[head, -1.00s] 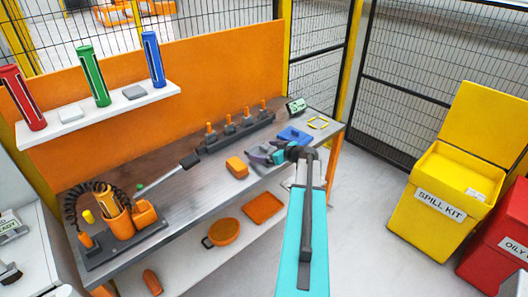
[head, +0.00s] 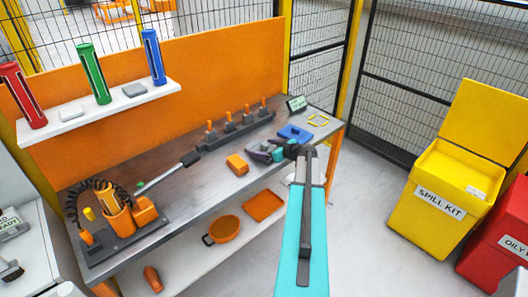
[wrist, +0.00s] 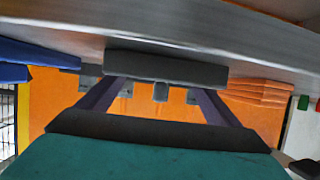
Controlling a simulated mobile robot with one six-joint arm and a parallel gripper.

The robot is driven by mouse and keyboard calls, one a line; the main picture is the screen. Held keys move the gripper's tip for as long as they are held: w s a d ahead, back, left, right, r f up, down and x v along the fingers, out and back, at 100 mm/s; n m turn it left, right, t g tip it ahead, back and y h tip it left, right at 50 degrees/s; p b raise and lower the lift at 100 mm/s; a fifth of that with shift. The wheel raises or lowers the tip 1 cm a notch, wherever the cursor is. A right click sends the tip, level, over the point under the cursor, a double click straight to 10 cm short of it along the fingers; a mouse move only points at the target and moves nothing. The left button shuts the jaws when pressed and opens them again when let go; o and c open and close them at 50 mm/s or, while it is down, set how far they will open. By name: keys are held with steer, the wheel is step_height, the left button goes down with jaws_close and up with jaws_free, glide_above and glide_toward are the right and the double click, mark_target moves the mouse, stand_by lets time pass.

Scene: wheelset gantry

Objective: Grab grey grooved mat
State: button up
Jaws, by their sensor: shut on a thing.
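My gripper (head: 268,152) is at the right part of the workbench, low over its top and just in front of a blue tray. In the wrist view its two purple fingers (wrist: 158,88) reach to a plain dark grey slab, the grey mat (wrist: 165,68), seen edge-on. The gripper is shut on this mat. Grooves cannot be made out from this angle. In the head view the mat is small and mostly merged with the fingers. The bench top (wrist: 270,55) lies close along the mat in the wrist view.
An orange ridged block (head: 237,165) sits to the left. A dark rack (head: 229,131) with several orange-handled tools stands at the back. A yellow spill bin (head: 440,200) is on the floor at right.

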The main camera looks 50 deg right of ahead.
mark_target(265, 145)
steer(key=shift+r, duration=0.15)
steer(key=shift+r+b, duration=1.1)
steer(key=shift+r, duration=0.25)
steer(key=shift+s+d+r+b, duration=0.1)
steer(key=shift+s+r+b, duration=0.05)
steer(key=shift+s+b, duration=0.15)
steer(key=s+d+r+b, duration=0.1)
steer(key=s+b, duration=0.1)
steer(key=s, duration=0.5)
steer(key=s+d+b, duration=0.2)
steer(key=s+b, duration=0.1)
steer(key=s, duration=0.5)
steer(key=shift+d+r, duration=0.3)
steer(key=shift+r, duration=0.05)
